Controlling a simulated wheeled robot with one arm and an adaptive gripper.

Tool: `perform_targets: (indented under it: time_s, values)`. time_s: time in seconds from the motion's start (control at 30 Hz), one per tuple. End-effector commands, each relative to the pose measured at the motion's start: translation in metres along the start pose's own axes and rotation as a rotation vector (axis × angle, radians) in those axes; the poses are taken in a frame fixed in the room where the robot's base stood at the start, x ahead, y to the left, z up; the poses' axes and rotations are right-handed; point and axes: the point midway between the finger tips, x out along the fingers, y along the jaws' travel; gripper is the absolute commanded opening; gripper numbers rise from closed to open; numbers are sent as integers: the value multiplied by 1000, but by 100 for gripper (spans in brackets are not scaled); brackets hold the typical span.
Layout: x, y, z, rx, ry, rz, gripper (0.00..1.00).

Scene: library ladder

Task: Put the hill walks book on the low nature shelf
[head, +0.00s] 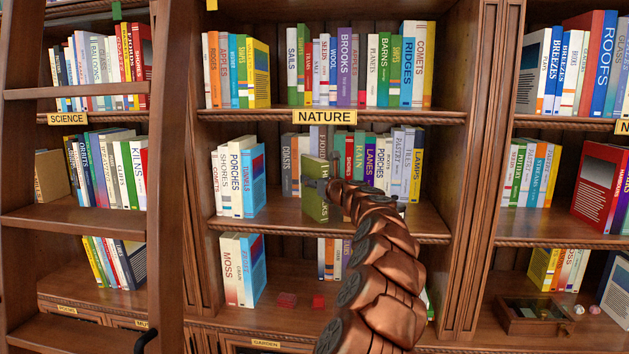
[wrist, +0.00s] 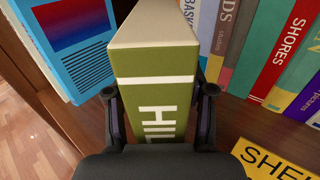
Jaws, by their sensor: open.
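The hill walks book is a thick green book (head: 314,202) with a cream page block, at the middle shelf (head: 275,228) of the nature bay. It is upright, its base near the shelf board; I cannot tell whether it touches. In the wrist view its green spine (wrist: 155,75) has a white band and the letters "HIL". My gripper (wrist: 158,100) is open, with one finger on each side of the spine. In the head view my arm hides part of the book. The low nature shelf (head: 290,322) lies below, partly behind my arm.
The NATURE sign (head: 324,117) is above the middle shelf. A blue book (head: 255,180) stands left of the green book and several books stand behind it.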

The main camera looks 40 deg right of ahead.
Motion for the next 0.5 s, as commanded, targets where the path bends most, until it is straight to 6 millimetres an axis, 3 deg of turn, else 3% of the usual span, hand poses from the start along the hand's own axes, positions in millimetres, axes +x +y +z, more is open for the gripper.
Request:
perform_targets:
  time_s: [0.27, 0.5]
  values:
    - [-4, 0, 2, 2, 0, -1, 54]
    - [-23, 0, 2, 2, -1, -1, 54]
